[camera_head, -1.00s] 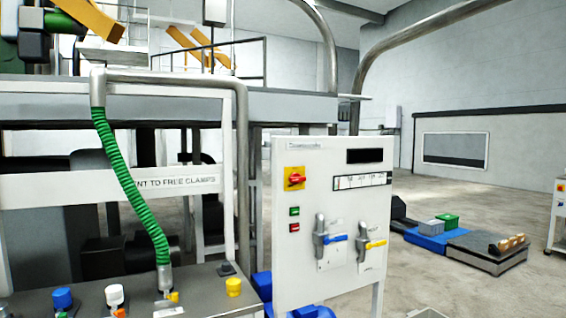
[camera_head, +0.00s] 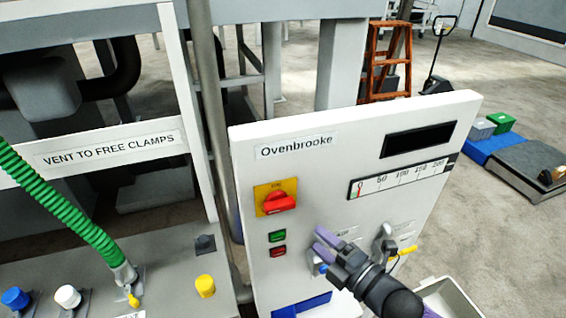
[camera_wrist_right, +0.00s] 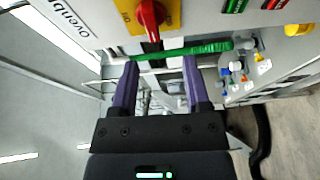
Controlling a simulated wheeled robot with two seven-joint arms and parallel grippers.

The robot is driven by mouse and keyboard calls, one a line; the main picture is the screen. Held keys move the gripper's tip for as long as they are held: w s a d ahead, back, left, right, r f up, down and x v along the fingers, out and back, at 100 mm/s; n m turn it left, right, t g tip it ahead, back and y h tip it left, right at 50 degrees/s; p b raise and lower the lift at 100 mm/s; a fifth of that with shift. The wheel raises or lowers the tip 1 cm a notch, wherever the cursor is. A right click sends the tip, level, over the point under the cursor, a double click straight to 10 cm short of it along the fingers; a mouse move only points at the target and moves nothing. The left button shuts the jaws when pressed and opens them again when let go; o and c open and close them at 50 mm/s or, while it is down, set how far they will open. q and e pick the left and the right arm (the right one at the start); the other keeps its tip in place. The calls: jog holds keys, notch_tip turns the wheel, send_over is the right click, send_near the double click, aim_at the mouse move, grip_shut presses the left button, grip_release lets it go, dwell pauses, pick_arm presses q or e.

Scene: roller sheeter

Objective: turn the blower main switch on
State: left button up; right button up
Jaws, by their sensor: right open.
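The blower main switch appears to be the red rotary knob (camera_head: 278,202) on a yellow plate (camera_head: 262,190), on the white Ovenbrooke panel (camera_head: 300,165). In the right wrist view the red knob (camera_wrist_right: 151,14) shows at the top, beyond the fingertips. My right gripper (camera_head: 320,240) is in front of the panel, below and to the right of the knob. Its two purple fingers (camera_wrist_right: 158,62) are apart with nothing between them, and they appear clear of the knob. My arm partly hides the blue-handled valve. My left gripper is not in view.
Green (camera_head: 277,236) and red (camera_head: 278,251) push buttons sit below the knob. A yellow-handled valve (camera_head: 385,243) is right of my gripper. A green hose (camera_head: 60,200) hangs at the left above a grey bench. An open grey bin (camera_head: 455,298) stands at lower right.

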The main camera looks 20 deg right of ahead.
aim_at(283, 209)
jog(key=x, duration=0.3)
jog(key=r+x, duration=0.1)
jog(key=x, duration=0.6)
jog(key=shift+s+a+r+p, duration=0.15)
jog(key=shift+a+r+p, duration=0.05)
jog(key=shift+a+p, duration=0.15)
grip_shut()
